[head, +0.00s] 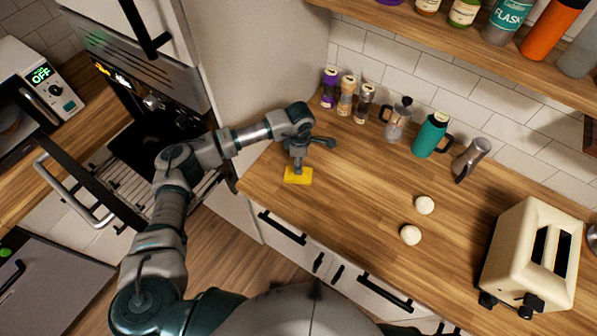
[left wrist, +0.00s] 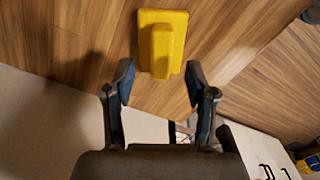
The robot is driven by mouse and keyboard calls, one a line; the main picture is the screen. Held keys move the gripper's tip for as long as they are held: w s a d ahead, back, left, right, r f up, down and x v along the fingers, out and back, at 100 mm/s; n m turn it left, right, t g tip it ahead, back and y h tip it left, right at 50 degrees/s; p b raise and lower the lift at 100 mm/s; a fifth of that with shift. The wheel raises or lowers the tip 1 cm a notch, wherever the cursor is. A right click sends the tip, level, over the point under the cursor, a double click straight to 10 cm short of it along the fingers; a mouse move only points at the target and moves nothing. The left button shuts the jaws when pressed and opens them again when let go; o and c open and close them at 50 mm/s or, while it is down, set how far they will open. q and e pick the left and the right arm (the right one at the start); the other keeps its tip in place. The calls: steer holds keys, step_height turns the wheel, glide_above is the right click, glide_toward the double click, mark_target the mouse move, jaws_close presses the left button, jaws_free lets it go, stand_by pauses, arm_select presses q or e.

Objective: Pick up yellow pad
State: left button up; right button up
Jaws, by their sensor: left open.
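The yellow pad (head: 298,178) lies on the wooden counter near its front left edge in the head view. In the left wrist view the yellow pad (left wrist: 176,32) shows a flat base with a raised block like a handle on top. My left gripper (head: 298,167) hangs right over the pad in the head view and hides part of it. In the left wrist view my left gripper (left wrist: 158,84) is open and empty, with its two fingers spread apart and the raised block just beyond the gap between them. My right gripper is not in view.
The counter's middle is clear.

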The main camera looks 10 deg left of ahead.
mark_target(305, 178)
arm_select(q)
steer(key=shift+a+f, duration=0.1)
steer(key=shift+f, duration=0.3)
step_height(305, 178, down, 4)
steer(key=shift+a+r+p, duration=0.1)
steer(key=shift+a+p, duration=0.05)
steer(key=shift+p, duration=0.65)
steer(key=shift+f, duration=0.35)
steer(key=shift+d, duration=0.2)
steer(key=c, duration=0.5)
steer(key=shift+a, duration=0.1)
jaws_close()
